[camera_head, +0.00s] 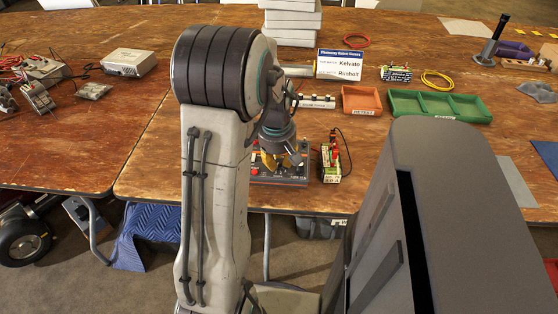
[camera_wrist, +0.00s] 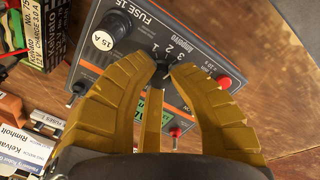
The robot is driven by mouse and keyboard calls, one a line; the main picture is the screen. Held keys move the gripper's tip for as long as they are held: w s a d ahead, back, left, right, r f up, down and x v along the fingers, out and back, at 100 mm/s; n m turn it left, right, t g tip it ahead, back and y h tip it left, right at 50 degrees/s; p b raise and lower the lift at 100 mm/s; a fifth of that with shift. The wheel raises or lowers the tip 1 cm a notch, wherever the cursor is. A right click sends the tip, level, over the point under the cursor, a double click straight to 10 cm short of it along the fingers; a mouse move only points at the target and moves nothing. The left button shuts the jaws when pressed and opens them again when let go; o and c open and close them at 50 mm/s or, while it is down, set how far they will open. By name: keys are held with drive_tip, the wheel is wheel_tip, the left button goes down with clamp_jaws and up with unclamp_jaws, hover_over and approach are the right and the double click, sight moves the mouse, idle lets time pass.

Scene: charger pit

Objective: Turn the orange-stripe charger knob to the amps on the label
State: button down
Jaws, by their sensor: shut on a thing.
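The charger (camera_wrist: 215,62), a grey panel with an orange stripe, fills the middle of the wrist view. It is printed "FUSE 15 A" and has a white "15 A" sticker. In the head view the charger (camera_head: 296,182) stands at the table's front edge, partly hidden by my arm. My gripper (camera_wrist: 162,72) with yellow fingers is shut on the black knob (camera_wrist: 158,78). The numbers 1, 2 and 3 show beyond the fingertips; the knob's pointer is hidden. A label (camera_wrist: 50,42) reading "Kelvato 12 V CHARGE 3.0 A" is at the left. In the head view my gripper (camera_head: 279,158) is over the charger.
A battery-like block with red and green parts (camera_head: 330,160) and cables stands just right of the charger. A name sign (camera_head: 340,64), a terracotta tray (camera_head: 361,100) and a green tray (camera_head: 437,105) lie behind. Red posts (camera_wrist: 225,82) stick up from the panel near the fingers.

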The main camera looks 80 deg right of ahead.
sight(277, 172)
drive_tip(key=c, duration=1.1)
unclamp_jaws()
drive_tip(key=r, duration=0.4)
drive_tip(key=a+r, duration=0.1)
drive_tip(key=r, duration=0.3)
drive_tip(key=a+r, duration=0.1)
drive_tip(key=r, duration=0.2)
drive_tip(key=shift+w+r, duration=0.15)
drive_tip(key=shift+r, duration=0.25)
